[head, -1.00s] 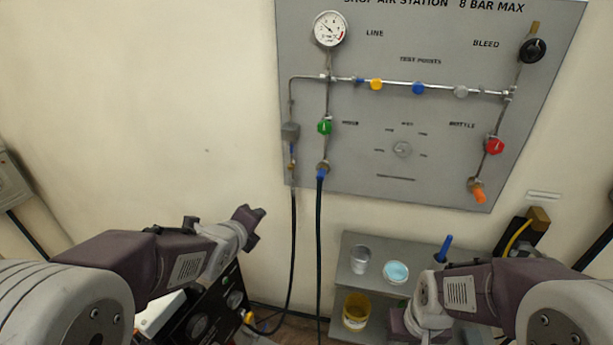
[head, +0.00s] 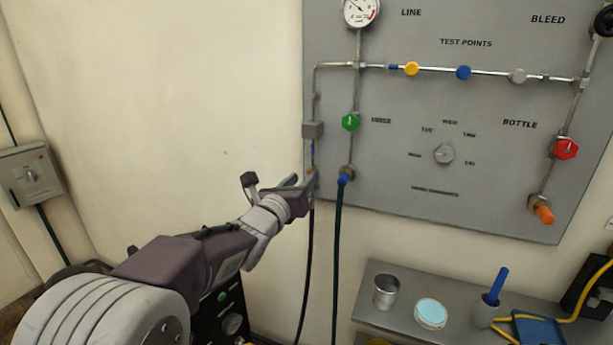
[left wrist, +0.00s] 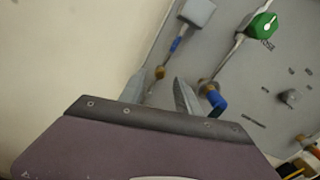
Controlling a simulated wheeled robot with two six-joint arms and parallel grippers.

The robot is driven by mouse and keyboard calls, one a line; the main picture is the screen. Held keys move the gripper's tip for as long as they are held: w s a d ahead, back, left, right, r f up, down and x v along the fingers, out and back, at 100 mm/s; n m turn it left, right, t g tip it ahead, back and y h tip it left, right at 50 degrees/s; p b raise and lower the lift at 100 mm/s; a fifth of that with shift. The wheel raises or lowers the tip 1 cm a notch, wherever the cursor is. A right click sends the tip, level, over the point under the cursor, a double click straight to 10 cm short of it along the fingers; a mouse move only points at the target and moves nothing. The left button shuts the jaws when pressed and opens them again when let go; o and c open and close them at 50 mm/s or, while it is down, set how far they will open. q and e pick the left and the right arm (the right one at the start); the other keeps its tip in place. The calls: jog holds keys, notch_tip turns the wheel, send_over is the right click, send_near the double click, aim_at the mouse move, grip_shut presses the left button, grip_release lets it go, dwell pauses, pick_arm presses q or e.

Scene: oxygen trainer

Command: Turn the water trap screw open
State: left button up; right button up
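The water trap (head: 312,130) is a small grey box on the pipe at the left edge of the grey panel. A short blue section hangs below it, ending in a brass screw (head: 312,169). My left gripper (head: 302,181) is just below and left of the screw, fingers pointing towards the panel. In the left wrist view the two fingers (left wrist: 159,94) stand apart with nothing between them, and the brass screw (left wrist: 160,72) shows beyond the gap, under the grey box (left wrist: 197,12). Touch is not visible. My right gripper is out of view.
A green valve knob (head: 350,122) and a blue hose fitting (head: 344,178) with a black hose sit just right of the trap. A shelf (head: 378,322) at lower right holds a metal cup (head: 386,291) and a blue-topped dish (head: 430,313).

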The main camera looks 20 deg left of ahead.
aim_at(309, 172)
pick_arm(q)
jog(key=shift+w+d, duration=0.15)
jog(key=shift+w, duration=0.6)
jog(key=shift+w+d, duration=0.1)
jog(key=shift+w, duration=0.65)
grip_shut()
